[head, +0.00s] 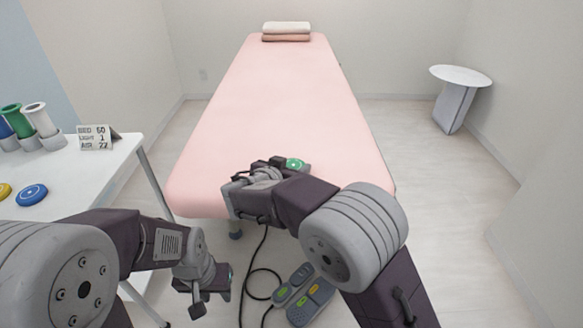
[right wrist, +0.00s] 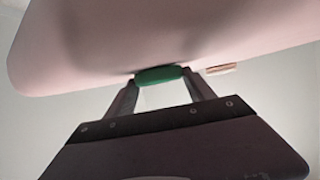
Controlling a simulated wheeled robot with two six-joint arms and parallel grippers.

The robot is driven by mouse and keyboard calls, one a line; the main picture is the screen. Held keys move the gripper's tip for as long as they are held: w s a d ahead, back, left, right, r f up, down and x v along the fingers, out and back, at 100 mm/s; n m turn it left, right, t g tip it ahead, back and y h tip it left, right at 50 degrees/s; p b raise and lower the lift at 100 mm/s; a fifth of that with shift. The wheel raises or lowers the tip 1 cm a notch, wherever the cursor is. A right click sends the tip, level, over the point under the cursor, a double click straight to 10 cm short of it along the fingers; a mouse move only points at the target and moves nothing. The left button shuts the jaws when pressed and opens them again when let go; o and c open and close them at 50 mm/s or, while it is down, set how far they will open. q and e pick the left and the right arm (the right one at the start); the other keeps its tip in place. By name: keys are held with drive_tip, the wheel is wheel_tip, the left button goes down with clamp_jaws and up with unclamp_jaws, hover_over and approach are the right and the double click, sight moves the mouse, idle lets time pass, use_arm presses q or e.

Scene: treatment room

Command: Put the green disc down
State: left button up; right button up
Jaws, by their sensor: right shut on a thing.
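The green disc (head: 294,163) has a pale mark on its top and shows over the near end of the pink bed (head: 285,110). My right gripper (head: 290,165) is shut on it; in the right wrist view, the green disc (right wrist: 158,74) sits between the two fingertips. There its edge meets the pink bed surface (right wrist: 160,35), but I cannot tell whether it touches. My left gripper (head: 208,290) hangs low over the floor, left of the bed's near end, away from the disc. Its fingers are too unclear to tell whether they are open.
A white table (head: 85,175) at left holds a blue disc (head: 32,194), a yellow disc (head: 4,190), coloured rolls and a sign (head: 97,137). Folded towels (head: 286,31) lie at the bed's far end. Handsets with cables (head: 305,295) are below the near end. Most of the bed is clear.

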drive_tip(key=shift+f, duration=0.15)
drive_tip(key=o, duration=1.4)
drive_tip(key=shift+r+p, duration=0.3)
drive_tip(key=shift+r, duration=0.05)
drive_tip(key=p+v, duration=0.1)
drive_tip(key=v, duration=0.6)
drive_tip(key=shift+s+a+f, duration=0.1)
drive_tip(key=shift+s+a, duration=0.05)
drive_tip(key=shift+s, duration=0.05)
